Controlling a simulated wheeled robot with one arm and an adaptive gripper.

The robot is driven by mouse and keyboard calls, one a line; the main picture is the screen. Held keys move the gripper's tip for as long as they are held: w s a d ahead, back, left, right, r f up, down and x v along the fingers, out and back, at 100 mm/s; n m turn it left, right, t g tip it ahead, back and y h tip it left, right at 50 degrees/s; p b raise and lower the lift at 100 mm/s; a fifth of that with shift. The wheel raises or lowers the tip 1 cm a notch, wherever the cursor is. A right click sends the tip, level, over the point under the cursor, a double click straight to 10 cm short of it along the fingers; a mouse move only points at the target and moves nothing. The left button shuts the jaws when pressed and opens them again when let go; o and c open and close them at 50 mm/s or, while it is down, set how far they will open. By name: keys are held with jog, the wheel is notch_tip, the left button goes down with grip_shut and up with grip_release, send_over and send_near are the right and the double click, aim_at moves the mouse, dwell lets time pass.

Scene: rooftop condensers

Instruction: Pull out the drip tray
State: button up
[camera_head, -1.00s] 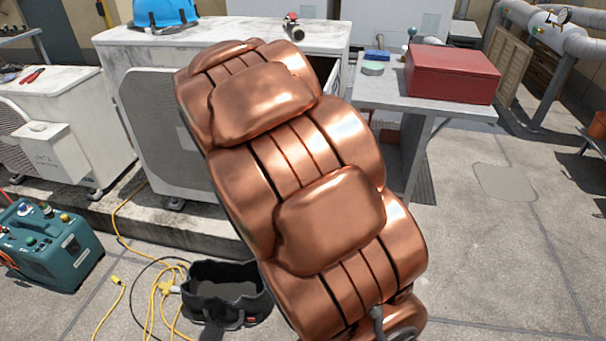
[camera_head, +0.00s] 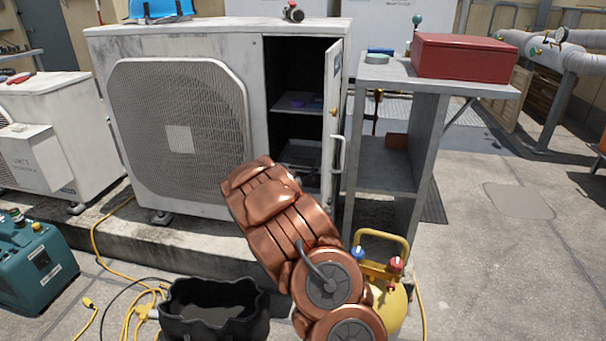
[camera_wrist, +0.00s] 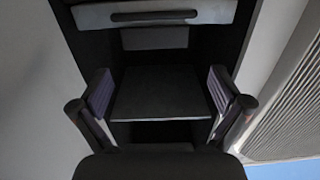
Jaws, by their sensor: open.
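My gripper (camera_wrist: 160,103) is open and empty in the wrist view, its two fingers spread in front of the condenser's open compartment. A light grey tray front with a slot-like grip, which looks like the drip tray (camera_wrist: 92,15), spans the top of the wrist view, apart from the fingers. That view appears upside down, with the grille on the right. In the head view, a grey tray-like piece (camera_head: 302,153) sits low in the compartment, partly hidden by my arm. My gripper is mostly hidden behind my copper arm there.
The condenser's narrow door (camera_head: 332,110) stands open at the compartment's right. A grey workbench (camera_head: 402,180) with a red box (camera_head: 464,57) stands beside it. A black tool bag (camera_head: 213,310), yellow cables and a yellow tank (camera_head: 392,308) are on the floor. Floor at right is clear.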

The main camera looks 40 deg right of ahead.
aim_at(303, 161)
jog(key=shift+s+f+b+x, duration=0.15)
jog(key=shift+b+x, duration=0.55)
jog(key=shift+x, duration=1.35)
jog(key=shift+s+f+b+x, duration=0.15)
jog(key=shift+b+x, duration=0.55)
jog(key=shift+x, duration=1.35)
jog(key=shift+d, duration=0.15)
jog(key=shift+c, duration=0.4)
